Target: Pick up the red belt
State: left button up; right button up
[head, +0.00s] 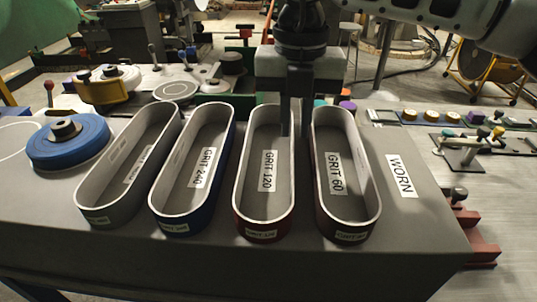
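The red belt (262,229) is a long upright loop with a dark red outside and a pale inside. It stands around the GRIT 120 label on the grey table, third from the left in a row of belts. My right gripper (295,128) points down at the far part of its right wall. One finger is inside the loop and the other is outside, in the gap beside the GRIT 60 belt. The fingers look apart, with the wall between them. Whether they touch it is hard to tell. My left gripper is not in view.
A maroon-brown belt (347,228) stands close on the right, around GRIT 60. A blue belt (176,224) and a grey belt (98,212) stand to the left. A blue disc (68,148) lies farther left. The WORN label (401,175) marks a bare table area on the right.

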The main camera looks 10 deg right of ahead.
aim_at(293, 145)
jog(key=f, duration=0.1)
jog(key=f+p, duration=0.1)
jog(key=f, duration=0.2)
jog(key=shift+s+a+f, duration=0.1)
jog(key=shift+s, duration=0.2)
jog(key=shift+f, duration=0.55)
grip_shut()
jog(key=shift+r, duration=0.1)
